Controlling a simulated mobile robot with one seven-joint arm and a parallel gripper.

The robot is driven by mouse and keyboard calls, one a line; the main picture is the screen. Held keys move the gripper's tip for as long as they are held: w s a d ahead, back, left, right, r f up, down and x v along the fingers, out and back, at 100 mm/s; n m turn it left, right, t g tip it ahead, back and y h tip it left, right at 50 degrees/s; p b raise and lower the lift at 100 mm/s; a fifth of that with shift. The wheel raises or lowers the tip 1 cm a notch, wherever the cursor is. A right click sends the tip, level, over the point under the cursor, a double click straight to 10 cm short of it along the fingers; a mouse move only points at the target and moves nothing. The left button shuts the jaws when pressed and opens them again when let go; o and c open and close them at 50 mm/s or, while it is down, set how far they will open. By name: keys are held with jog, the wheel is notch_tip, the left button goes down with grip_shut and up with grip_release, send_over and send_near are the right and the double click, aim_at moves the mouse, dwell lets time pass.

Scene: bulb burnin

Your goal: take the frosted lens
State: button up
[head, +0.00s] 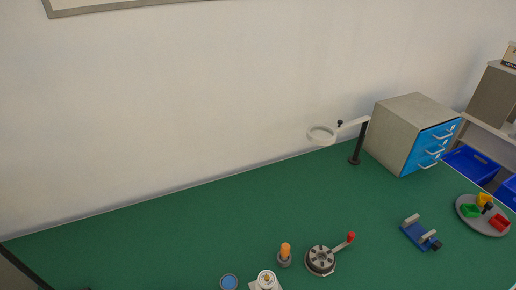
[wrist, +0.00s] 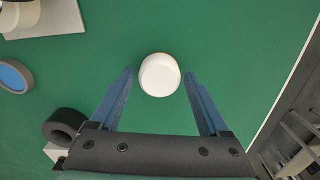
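A white, smooth, round-topped object (wrist: 160,75), which looks like the frosted lens, rests on the green table top in the wrist view. My gripper (wrist: 158,73) is open, with one blue-grey finger on each side of the lens. A gap of green shows between the lens and each finger, and nothing is held. I cannot tell how far the fingertips are above the table. I cannot make out the lens or my gripper in the head view.
A blue disc in a dark rim (wrist: 12,77) and a black ring (wrist: 65,125) lie left of my gripper. In the head view, an orange-topped piece (head: 285,252), a round fixture with a red-knobbed lever (head: 320,260) and a blue clamp (head: 420,235) stand on the table (head: 180,230).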

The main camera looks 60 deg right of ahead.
jog(key=c, duration=1)
jog(key=shift+r, duration=0.15)
jog(key=shift+r+p, duration=2.65)
jog(key=shift+r, duration=4.45)
